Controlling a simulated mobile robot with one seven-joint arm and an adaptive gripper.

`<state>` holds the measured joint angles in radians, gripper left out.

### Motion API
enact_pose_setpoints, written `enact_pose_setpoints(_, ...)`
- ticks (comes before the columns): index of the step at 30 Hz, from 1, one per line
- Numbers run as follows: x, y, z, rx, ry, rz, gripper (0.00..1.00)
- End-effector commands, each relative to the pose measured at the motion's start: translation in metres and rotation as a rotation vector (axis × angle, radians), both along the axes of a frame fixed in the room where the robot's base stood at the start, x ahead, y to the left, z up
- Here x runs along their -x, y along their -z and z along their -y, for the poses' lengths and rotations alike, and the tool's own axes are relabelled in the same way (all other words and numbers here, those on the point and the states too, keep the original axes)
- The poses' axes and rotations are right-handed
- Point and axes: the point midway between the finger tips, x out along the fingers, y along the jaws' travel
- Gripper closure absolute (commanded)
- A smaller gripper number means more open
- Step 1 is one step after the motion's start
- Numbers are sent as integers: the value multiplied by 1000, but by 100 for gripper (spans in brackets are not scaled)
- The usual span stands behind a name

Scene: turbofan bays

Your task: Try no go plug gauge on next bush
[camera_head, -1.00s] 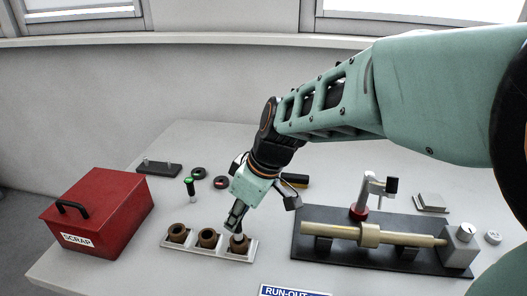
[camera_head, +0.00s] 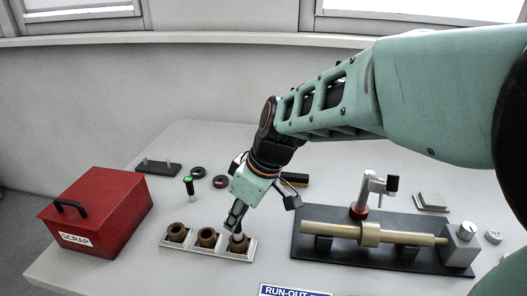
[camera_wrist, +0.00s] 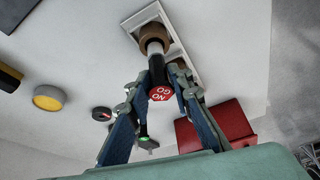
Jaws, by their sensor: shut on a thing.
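My gripper (camera_head: 236,218) is shut on the no go plug gauge (camera_wrist: 157,72), above the right-hand bush in the head view. The gauge has a dark handle, a red end marked NO GO and a pale metal plug. In the wrist view the plug meets the mouth of a brown bush (camera_wrist: 153,33); I cannot tell whether it is inside. That bush (camera_head: 240,245) sits at the right end of a pale tray (camera_head: 189,248). The middle bush (camera_head: 207,238) and left bush (camera_head: 175,233) stand beside it, uncovered.
A red SCRAP box (camera_head: 97,213) stands left of the tray. A green-topped gauge (camera_head: 189,186) stands behind it, near a dark pegged block (camera_head: 158,168) and dark rings (camera_head: 198,172). A shaft fixture (camera_head: 385,250) occupies the right side.

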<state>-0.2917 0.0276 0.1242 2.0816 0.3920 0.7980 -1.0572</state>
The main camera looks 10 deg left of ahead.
Motion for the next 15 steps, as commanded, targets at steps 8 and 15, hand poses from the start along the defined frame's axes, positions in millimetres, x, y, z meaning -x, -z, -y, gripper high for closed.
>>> enact_pose_setpoints(8, 0, 3, 0, -1, 0, 1, 100)
enact_pose_setpoints(15, 0, 6, 0, -1, 0, 1, 100)
